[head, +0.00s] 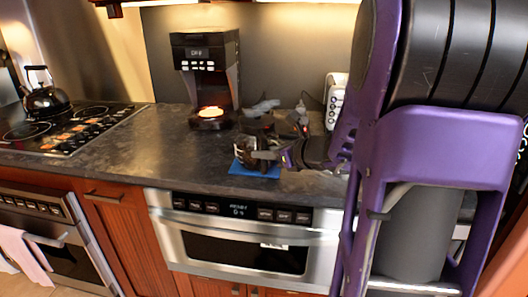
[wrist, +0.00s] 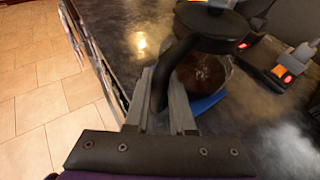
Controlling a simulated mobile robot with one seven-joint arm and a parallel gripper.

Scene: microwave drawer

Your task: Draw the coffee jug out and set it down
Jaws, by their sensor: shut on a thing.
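The coffee jug (head: 243,153) is a dark glass pot with a black handle. It is upright over a blue mat (head: 262,172) on the counter, in front and to the right of the coffee maker (head: 232,82). My gripper (head: 272,157) reaches it from the right. In the wrist view my gripper (wrist: 161,98) is shut on the black handle, with the round jug body (wrist: 203,75) just beyond the fingers. A corner of the blue mat (wrist: 207,104) shows beneath. I cannot tell whether the jug's base touches the mat.
The coffee maker's plate (head: 211,113) glows orange and is empty. Dark objects (head: 262,106) and a white socket block (head: 337,95) stand behind the jug. A stove with a kettle (head: 45,94) is at left. The dark counter (head: 150,150) is clear left of the mat, above the microwave drawer (head: 245,248).

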